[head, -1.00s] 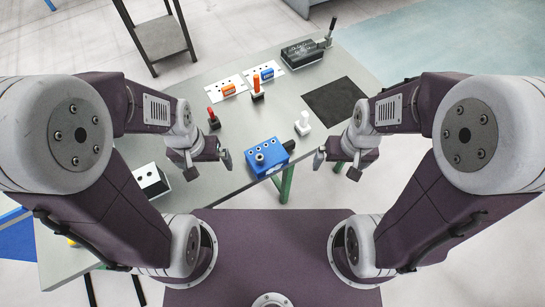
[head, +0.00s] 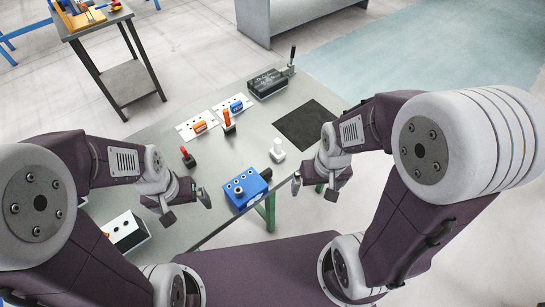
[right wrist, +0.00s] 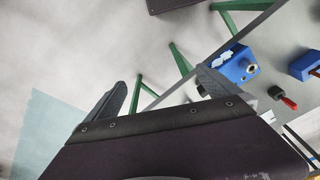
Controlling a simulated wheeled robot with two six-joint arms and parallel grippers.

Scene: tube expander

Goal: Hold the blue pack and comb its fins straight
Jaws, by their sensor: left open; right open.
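A small blue pack (head: 236,106) lies on a white plate with dark holes at the back of the grey table. An orange pack (head: 199,127) lies on a similar plate to its left. An orange-handled tool (head: 228,122), a red-handled tool (head: 187,156) and a white-handled tool (head: 277,150) stand upright; which one is the comb I cannot tell, and the pack's fins are too small to make out. My left gripper (head: 187,207) is open and empty near the front edge. My right gripper (head: 314,188) is open and empty at the front right, also in the right wrist view (right wrist: 162,92).
A larger blue block (head: 243,190) with round holes sits at the front edge between my grippers. A black lever device (head: 267,82) stands at the back, a dark mat (head: 302,124) at the right, a white box with holes (head: 124,231) at the left. The table's middle is clear.

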